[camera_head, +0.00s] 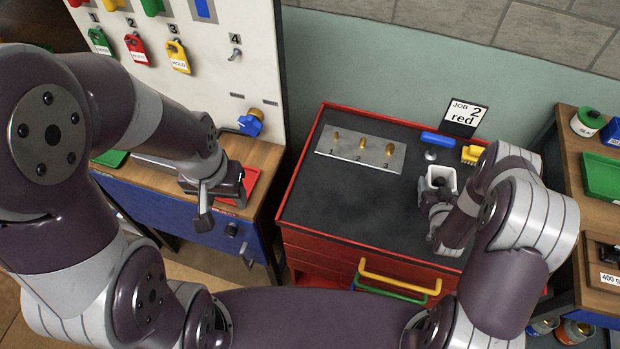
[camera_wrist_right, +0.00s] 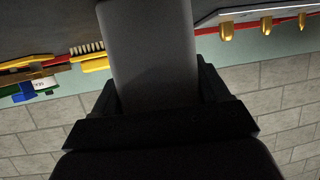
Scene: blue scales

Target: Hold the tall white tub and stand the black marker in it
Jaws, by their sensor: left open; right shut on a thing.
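The tall white tub (camera_head: 441,174) stands upright on the dark top of the red cabinet, towards its right side. My right gripper (camera_head: 436,205) is shut on the tub from the near side. In the right wrist view the tub (camera_wrist_right: 150,55) fills the space between the fingers and looks grey in shadow. Something dark shows inside the tub's mouth; I cannot tell whether it is the marker or shade. I cannot make out the black marker anywhere else. My left gripper (camera_head: 204,208) is open at the front edge of the wooden bench, beside a red tray (camera_head: 249,183).
On the red cabinet (camera_head: 330,195), a metal plate (camera_head: 340,160) with brass pieces lies at the back left. The cabinet top's front left is clear.

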